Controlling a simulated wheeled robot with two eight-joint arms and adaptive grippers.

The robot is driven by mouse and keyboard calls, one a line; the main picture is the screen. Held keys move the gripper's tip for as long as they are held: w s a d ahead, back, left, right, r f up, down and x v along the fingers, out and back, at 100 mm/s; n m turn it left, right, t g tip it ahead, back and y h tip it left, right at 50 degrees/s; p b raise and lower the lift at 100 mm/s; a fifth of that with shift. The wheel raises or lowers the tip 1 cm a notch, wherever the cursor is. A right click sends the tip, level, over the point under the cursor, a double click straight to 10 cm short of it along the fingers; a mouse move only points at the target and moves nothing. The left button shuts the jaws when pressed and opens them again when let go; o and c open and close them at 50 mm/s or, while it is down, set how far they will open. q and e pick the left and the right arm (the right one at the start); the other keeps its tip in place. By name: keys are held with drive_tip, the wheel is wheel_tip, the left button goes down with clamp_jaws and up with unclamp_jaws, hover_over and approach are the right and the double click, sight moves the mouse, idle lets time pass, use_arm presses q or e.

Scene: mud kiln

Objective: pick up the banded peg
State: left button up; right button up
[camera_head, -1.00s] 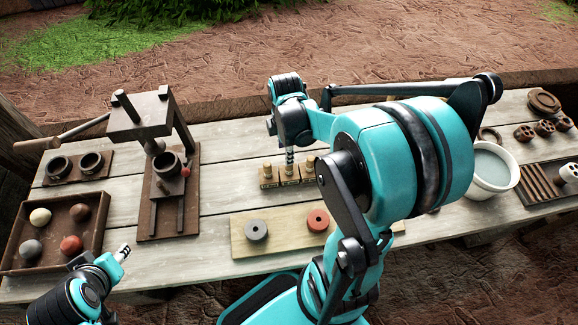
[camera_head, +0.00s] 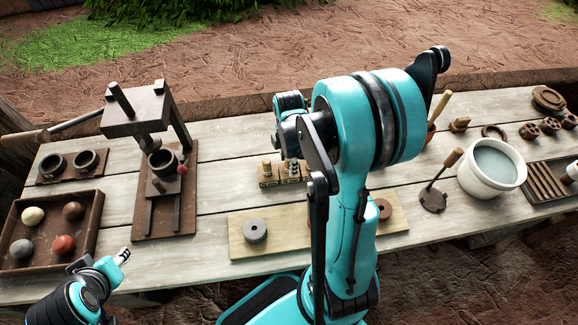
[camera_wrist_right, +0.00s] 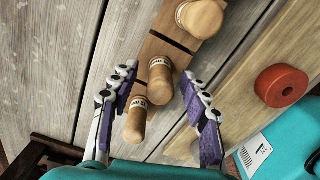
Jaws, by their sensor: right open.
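A small wooden rack (camera_wrist_right: 152,48) holds several light wooden pegs; it also shows in the head view (camera_head: 266,182). In the right wrist view one peg (camera_wrist_right: 160,85) stands between my right gripper's fingers (camera_wrist_right: 160,76). Another peg (camera_wrist_right: 135,122) is nearer, and a third (camera_wrist_right: 202,17) is at the top, outside the fingers. Small dark-and-white markings show by the pegs; I cannot tell which is the banded one. My right gripper is open, its purple-padded fingers apart from the middle peg. In the head view my arm partly hides the rack. My left gripper (camera_head: 121,256) is at lower left, away from the rack.
A pale board (camera_head: 240,238) with a grey ring (camera_head: 255,230) and a red ring (camera_wrist_right: 281,85) lies in front of the rack. A dark press (camera_head: 165,200) and a ball tray (camera_head: 95,240) stand left. A white bucket (camera_head: 490,185) and a wood-handled tool (camera_head: 435,195) are right.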

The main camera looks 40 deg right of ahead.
clamp_jaws()
drive_tip(key=shift+r, duration=0.1)
